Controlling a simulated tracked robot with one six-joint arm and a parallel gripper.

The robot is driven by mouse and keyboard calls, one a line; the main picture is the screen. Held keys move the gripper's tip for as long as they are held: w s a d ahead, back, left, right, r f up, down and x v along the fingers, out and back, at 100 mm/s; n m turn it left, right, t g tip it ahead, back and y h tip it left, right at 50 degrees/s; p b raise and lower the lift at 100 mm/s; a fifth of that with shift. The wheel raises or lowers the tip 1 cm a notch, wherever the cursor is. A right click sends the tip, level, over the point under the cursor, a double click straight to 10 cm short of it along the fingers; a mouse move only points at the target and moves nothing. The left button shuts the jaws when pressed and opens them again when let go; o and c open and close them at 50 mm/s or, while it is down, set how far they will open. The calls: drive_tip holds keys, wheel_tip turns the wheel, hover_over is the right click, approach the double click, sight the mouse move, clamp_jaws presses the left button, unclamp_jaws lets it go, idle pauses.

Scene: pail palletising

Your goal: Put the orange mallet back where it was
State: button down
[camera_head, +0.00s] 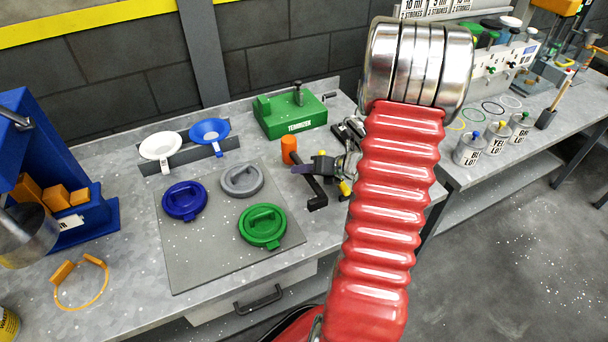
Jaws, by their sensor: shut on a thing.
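The orange mallet's head (290,150) shows on the metal bench, behind the grey mat and in front of the green toolbox. A dark bar (314,190) slants from near the head toward the bench front; it looks like its handle. My gripper (312,168) is beside the head, coming in from the right, and is shut on the mallet. The exact grip is small and partly hidden, and I cannot tell whether the mallet touches the bench. My red ribbed arm covers the bench to the right.
The grey mat (190,263) holds blue, grey and green lids. Small black and yellow tools lie close to the gripper's right. A drawer handle (258,299) projects at the front.

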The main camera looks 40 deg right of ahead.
wheel_tip(320, 180, down, 2)
drive_tip(key=c, duration=1.6)
unclamp_jaws()
drive_tip(key=v, duration=1.2)
